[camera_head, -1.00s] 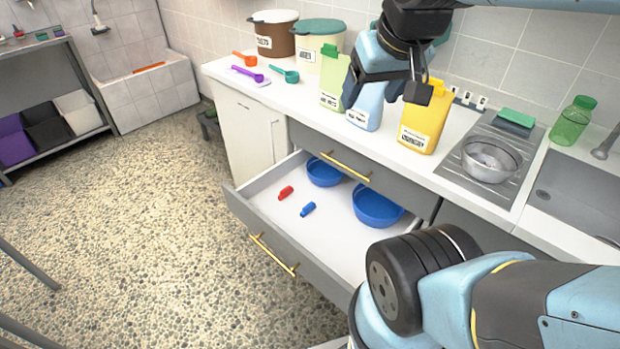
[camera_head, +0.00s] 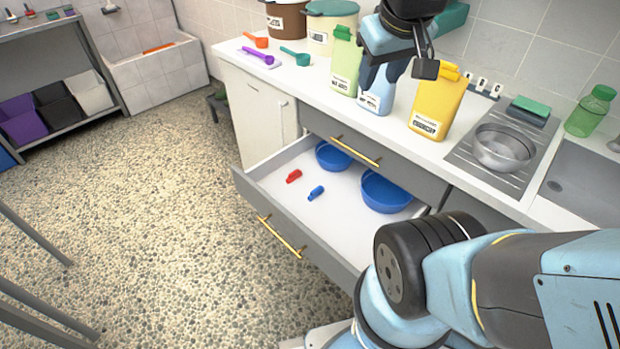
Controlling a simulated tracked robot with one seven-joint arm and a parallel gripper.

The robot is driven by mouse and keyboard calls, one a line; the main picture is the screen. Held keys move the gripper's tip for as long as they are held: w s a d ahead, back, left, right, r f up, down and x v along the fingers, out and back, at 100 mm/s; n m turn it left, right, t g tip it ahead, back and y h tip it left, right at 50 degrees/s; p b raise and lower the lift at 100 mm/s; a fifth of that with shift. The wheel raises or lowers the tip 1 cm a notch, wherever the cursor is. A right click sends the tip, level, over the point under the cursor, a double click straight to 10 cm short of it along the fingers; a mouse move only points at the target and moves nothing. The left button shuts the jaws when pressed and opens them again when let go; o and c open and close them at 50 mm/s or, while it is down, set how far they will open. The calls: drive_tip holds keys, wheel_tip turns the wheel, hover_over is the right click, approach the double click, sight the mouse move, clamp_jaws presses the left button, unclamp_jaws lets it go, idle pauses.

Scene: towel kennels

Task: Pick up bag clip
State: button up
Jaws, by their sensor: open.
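Two small clip-like pieces lie apart on the white floor of an open drawer (camera_head: 345,205): a red one (camera_head: 294,176) and a blue one (camera_head: 316,193). Either could be a bag clip; they are too small to tell more. My gripper (camera_head: 396,76) is above the counter, in front of the light blue bag (camera_head: 376,97) in the picture, and partly hides it. It is open with nothing between its fingers, well above and behind the drawer.
Two blue bowls (camera_head: 387,193) (camera_head: 332,157) sit in the drawer. A green bag (camera_head: 345,65), a yellow bag (camera_head: 437,106), measuring scoops (camera_head: 258,56) and a steel bowl (camera_head: 499,147) stand on the counter (camera_head: 395,133). The floor left of the drawer is clear.

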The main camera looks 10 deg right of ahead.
drive_tip(key=w+d+f+n+g+h, duration=0.2)
drive_tip(key=w+f+n, duration=0.45)
drive_tip(key=w, duration=0.35)
drive_tip(key=n+g+y, duration=0.3)
drive_tip(key=n, duration=1.4)
hover_over(316, 189)
wheel_tip(316, 189, down, 34)
drive_tip(key=shift+m, duration=0.25)
drive_tip(key=f, duration=0.7)
drive_tip(key=shift+s+a, duration=0.15)
drive_tip(key=shift+a, duration=0.05)
drive_tip(key=shift+w+d+f, duration=0.1)
drive_tip(key=shift+w+f, duration=0.05)
drive_tip(key=shift+f, duration=1.25)
drive_tip(key=shift+w+d+f, duration=0.1)
drive_tip(key=shift+f, duration=1.3)
clamp_jaws()
